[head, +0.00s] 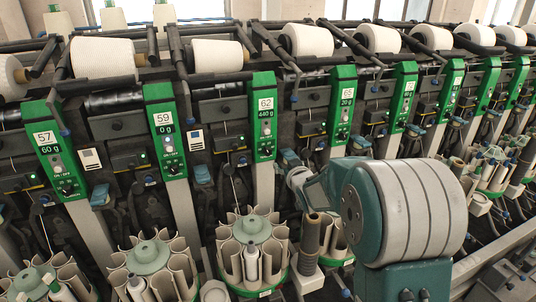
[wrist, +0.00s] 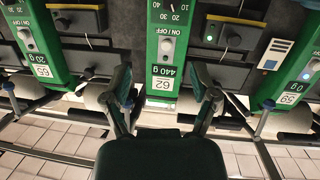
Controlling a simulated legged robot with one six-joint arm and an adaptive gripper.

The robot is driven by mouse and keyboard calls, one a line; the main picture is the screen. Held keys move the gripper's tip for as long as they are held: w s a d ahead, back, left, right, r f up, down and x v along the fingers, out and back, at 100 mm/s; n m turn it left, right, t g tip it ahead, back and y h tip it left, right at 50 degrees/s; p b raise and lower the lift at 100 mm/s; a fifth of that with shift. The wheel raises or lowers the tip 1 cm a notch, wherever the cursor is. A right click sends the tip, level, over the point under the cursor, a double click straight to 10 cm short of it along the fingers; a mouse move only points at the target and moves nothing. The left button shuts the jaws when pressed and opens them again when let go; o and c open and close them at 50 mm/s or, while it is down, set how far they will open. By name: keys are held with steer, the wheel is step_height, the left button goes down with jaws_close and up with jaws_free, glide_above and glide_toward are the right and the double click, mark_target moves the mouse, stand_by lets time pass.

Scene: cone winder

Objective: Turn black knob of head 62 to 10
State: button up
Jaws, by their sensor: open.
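Head 62 is a green panel (head: 264,88) labelled 62 and 440 g in the head view. Its black knob (head: 266,150) is low on the panel, below a grey ON/OFF knob (head: 266,129). In the wrist view the picture is upside down. The 62 panel (wrist: 158,100) shows there with its grey ON/OFF knob (wrist: 166,46). Dial marks 10, 20 and 30 show at the top edge; the black knob itself is not clearly seen there. My gripper (wrist: 163,76) is open and empty, its fingers spread in front of the 62 label. The head view does not show its fingers clearly.
Neighbouring green panels 59 (head: 159,92) and 65 (head: 346,75) stand on either side. Yarn cones (head: 217,55) line the top. A bobbin magazine (head: 228,240) stands below head 62. Dark boxes with knobs (wrist: 235,38) flank the panel.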

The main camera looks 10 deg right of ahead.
steer(key=n+t+y, duration=0.1)
steer(key=t+y, duration=0.1)
glide_toward(268, 153)
steer(key=w, duration=0.3)
steer(key=w+a, duration=0.1)
steer(key=w, duration=0.5)
steer(key=shift+w+a+r, duration=0.15)
steer(key=shift+w+a, duration=0.15)
steer(key=shift+a, duration=0.1)
jaws_close()
